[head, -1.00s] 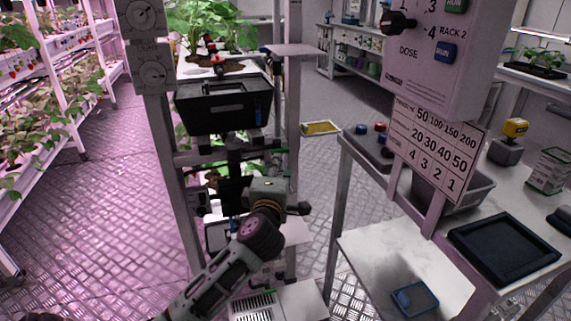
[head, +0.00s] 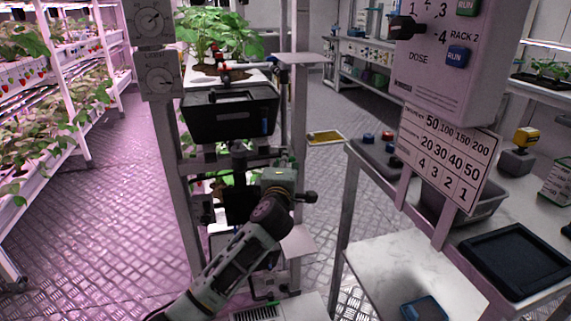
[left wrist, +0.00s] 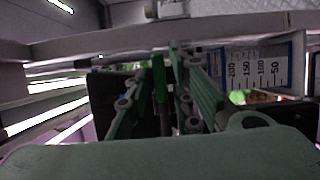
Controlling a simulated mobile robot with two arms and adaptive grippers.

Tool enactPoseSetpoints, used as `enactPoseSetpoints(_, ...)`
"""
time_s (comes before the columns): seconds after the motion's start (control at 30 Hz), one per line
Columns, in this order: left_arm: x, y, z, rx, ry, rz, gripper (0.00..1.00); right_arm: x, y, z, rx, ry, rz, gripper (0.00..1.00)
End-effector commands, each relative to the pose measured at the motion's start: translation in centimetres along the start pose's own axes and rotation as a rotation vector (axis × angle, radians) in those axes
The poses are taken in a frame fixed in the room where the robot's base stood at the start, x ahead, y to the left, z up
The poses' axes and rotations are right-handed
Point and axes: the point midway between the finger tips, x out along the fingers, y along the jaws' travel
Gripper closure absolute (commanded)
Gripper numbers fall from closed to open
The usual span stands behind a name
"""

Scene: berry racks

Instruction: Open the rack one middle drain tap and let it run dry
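Rack one (head: 172,160) stands in the middle of the head view, with plants at several levels. A black tray (head: 230,118) hangs on its front, and a small green piece (head: 265,127) shows at the tray's right side. My left gripper (head: 243,160) is below the tray, at the middle level, partly hidden by its own wrist. In the left wrist view a green upright handle (left wrist: 160,78) stands between my left gripper's fingers (left wrist: 158,95). The fingers look apart; contact with the handle cannot be told. The tap's body and any water are hidden. My right gripper is out of view.
A scale (left wrist: 258,72) marked 50 to 200 is right of the fingers in the wrist view. Dial boxes (head: 158,82) are on the rack's left post. A dosing panel (head: 445,70) and a table (head: 390,270) stand right.

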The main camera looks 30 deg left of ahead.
Motion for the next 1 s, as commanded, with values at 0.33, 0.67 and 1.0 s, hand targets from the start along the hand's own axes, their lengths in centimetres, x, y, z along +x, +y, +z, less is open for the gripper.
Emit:
enactPoseSetpoints(0.33,0.0,0.0,0.0,0.000,0.000,0.000,1.00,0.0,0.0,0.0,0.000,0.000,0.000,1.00)
enactPoseSetpoints(0.67,0.0,-0.1,0.1,-0.035,-0.001,0.012,1.00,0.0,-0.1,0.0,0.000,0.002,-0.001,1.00)
enactPoseSetpoints(1.0,-0.1,-0.6,0.1,-0.237,0.000,0.093,1.00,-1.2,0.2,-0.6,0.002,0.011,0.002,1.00)
